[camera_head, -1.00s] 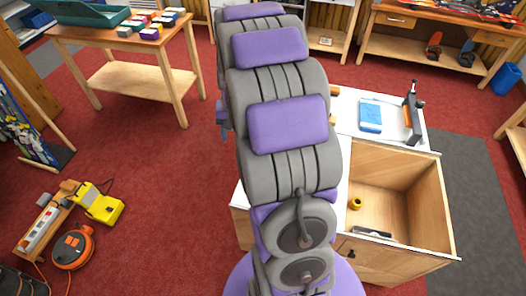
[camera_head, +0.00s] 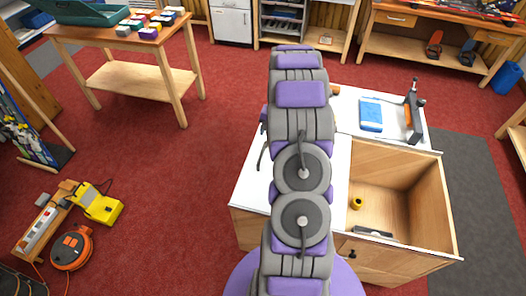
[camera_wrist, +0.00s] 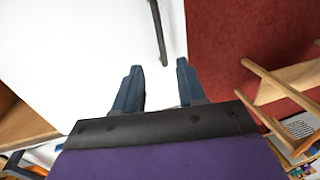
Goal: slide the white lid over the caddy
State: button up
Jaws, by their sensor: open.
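The white lid (camera_head: 339,178) is a flat panel lying on the left part of the wooden unit, beside the open compartment. A dark bar handle (camera_head: 262,156) stands near its left side. The caddy (camera_head: 430,205) is the open wooden box to the right, uncovered, with a small yellow item (camera_head: 356,203) and a flat metal tool (camera_head: 373,233) inside. My arm hides the lid's middle. In the wrist view, my gripper (camera_wrist: 158,67) is open and empty above the white lid (camera_wrist: 85,45), with the dark bar handle (camera_wrist: 160,32) ahead of the fingertips, apart from them.
Behind the caddy, a white top (camera_head: 348,118) holds a blue item (camera_head: 371,114) and a dark upright tool (camera_head: 412,112). A yellow device (camera_head: 100,205) and an orange reel (camera_head: 72,247) lie at far left.

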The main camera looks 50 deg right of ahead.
aim_at(262, 152)
jog(key=f+b, duration=0.1)
jog(key=f, duration=0.3)
jog(key=w+f, duration=0.1)
jog(key=f, duration=0.3)
jog(key=w+a+f+b, duration=0.1)
jog(key=f, duration=0.3)
jog(key=shift+f+b, duration=0.25)
jog(key=shift+b, duration=0.05)
grip_shut()
